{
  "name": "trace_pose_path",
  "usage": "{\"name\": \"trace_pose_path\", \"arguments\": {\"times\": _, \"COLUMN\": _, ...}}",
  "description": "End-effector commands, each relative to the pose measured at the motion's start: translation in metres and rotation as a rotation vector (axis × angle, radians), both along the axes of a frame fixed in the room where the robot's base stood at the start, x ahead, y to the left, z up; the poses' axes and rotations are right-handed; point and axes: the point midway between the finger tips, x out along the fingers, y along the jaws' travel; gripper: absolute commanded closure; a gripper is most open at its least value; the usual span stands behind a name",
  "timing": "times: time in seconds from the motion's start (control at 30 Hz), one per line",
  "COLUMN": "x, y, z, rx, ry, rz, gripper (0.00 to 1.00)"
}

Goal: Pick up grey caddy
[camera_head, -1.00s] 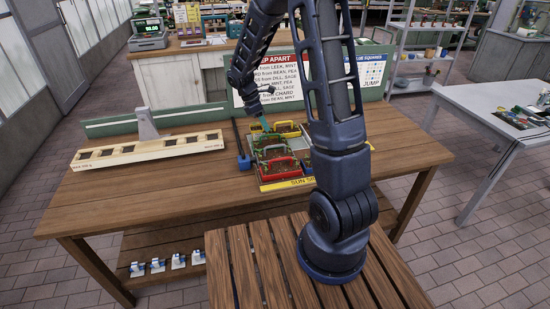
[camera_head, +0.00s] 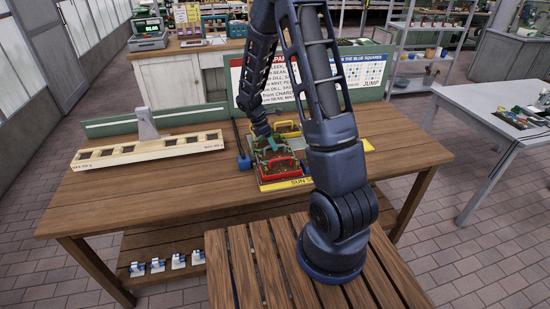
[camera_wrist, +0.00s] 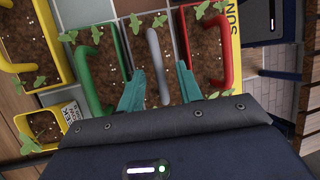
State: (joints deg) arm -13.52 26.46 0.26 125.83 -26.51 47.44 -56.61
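The grey caddy's handle (camera_wrist: 153,48) shows in the wrist view as an upright grey bar over brown soil with seedlings, between a green caddy (camera_wrist: 86,75) and a red caddy (camera_wrist: 223,40). My gripper (camera_wrist: 160,72) is open, with its teal fingers on either side of the lower part of the grey handle. I cannot tell whether they touch it. In the head view my gripper (camera_head: 271,142) is low over the caddies on the yellow-edged board. The grey caddy cannot be made out there.
In the wrist view, yellow caddies (camera_wrist: 33,66) stand at the left. The board's yellow edge (camera_head: 285,184) faces me on the wooden table (camera_head: 150,188). The table's left front is clear.

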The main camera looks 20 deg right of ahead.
Motion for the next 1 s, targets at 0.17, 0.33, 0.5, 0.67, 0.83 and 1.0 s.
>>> {"name": "trace_pose_path", "arguments": {"times": 0.17, "x": -0.003, "y": -0.007, "z": -0.017, "rx": -0.001, "ry": 0.000, "rz": 0.001, "gripper": 0.65}}
{"name": "trace_pose_path", "arguments": {"times": 0.33, "x": -0.004, "y": -0.008, "z": -0.021, "rx": 0.000, "ry": -0.001, "rz": 0.000, "gripper": 0.65}}
{"name": "trace_pose_path", "arguments": {"times": 0.5, "x": -0.004, "y": -0.008, "z": -0.020, "rx": 0.000, "ry": -0.001, "rz": 0.000, "gripper": 0.72}}
{"name": "trace_pose_path", "arguments": {"times": 0.67, "x": -0.004, "y": -0.008, "z": -0.020, "rx": 0.000, "ry": -0.001, "rz": 0.000, "gripper": 1.00}}
{"name": "trace_pose_path", "arguments": {"times": 0.83, "x": -0.004, "y": -0.008, "z": -0.020, "rx": 0.000, "ry": -0.001, "rz": 0.000, "gripper": 1.00}}
{"name": "trace_pose_path", "arguments": {"times": 1.0, "x": -0.004, "y": -0.008, "z": -0.020, "rx": 0.000, "ry": -0.001, "rz": 0.000, "gripper": 1.00}}
